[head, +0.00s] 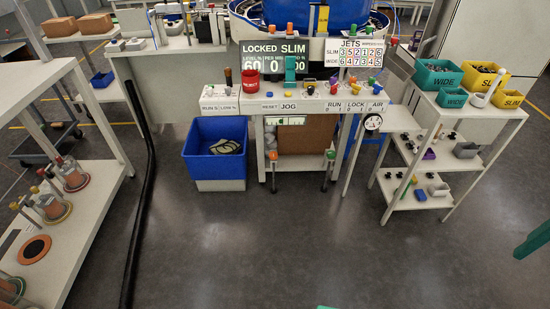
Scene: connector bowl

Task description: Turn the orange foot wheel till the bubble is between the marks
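The orange foot wheel (272,155) is small in the head view, low at the front left leg of the machine stand. A similar green foot wheel (331,154) sits at the front right leg. A pale strip with a greenish window (291,120), which looks like the level, is under the front edge of the bench top. The bubble and its marks are too small to tell apart.
A blue bin (216,148) stands on the floor left of the stand. A shelf rack (430,190) stands to the right, and a white cart (85,215) is at the left. A black floor bar (138,220) runs beside the cart. The floor in front is clear.

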